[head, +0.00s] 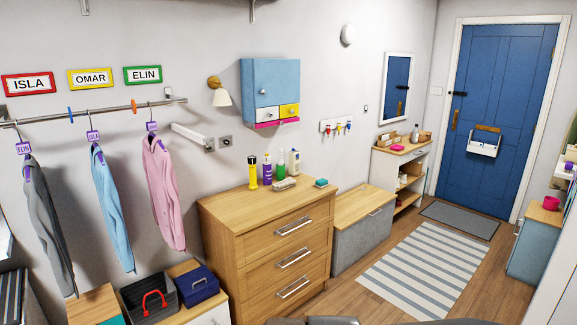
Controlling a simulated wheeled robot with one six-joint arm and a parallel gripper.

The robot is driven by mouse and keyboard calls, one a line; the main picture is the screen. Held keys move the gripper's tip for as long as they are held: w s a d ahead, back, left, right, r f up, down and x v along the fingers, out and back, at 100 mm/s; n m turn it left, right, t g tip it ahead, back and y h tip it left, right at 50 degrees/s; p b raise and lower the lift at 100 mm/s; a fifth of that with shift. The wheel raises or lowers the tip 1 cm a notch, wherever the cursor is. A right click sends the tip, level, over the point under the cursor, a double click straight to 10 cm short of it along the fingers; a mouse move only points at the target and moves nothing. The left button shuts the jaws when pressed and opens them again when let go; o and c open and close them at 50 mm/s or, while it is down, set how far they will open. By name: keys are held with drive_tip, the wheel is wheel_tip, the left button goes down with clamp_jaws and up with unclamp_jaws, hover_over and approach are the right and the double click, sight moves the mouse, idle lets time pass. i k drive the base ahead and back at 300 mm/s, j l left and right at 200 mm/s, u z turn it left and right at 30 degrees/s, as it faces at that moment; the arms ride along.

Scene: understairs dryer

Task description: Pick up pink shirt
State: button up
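The pink shirt (164,195) hangs on a hanger at the right end of the wall rail (70,117), with a purple tag (152,127) at its hanger. Its front edge faces me and it hangs clear of the furniture below. A blue shirt (114,210) hangs left of it with a gap between them. A grey shirt (50,225) hangs further left, with a purple tag reading ELIN. My gripper is not in view, so its state and distance from the shirt do not show.
A wooden chest of drawers (250,245) stands close right, bottles on top. A white wall bar (193,138) juts out nearby. Floor around the striped rug (425,270) is clear.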

sight(160, 172)
drive_tip(key=k+l, duration=0.2)
drive_tip(key=u, duration=1.25)
drive_tip(key=k+j, duration=0.05)
drive_tip(key=j, duration=0.05)
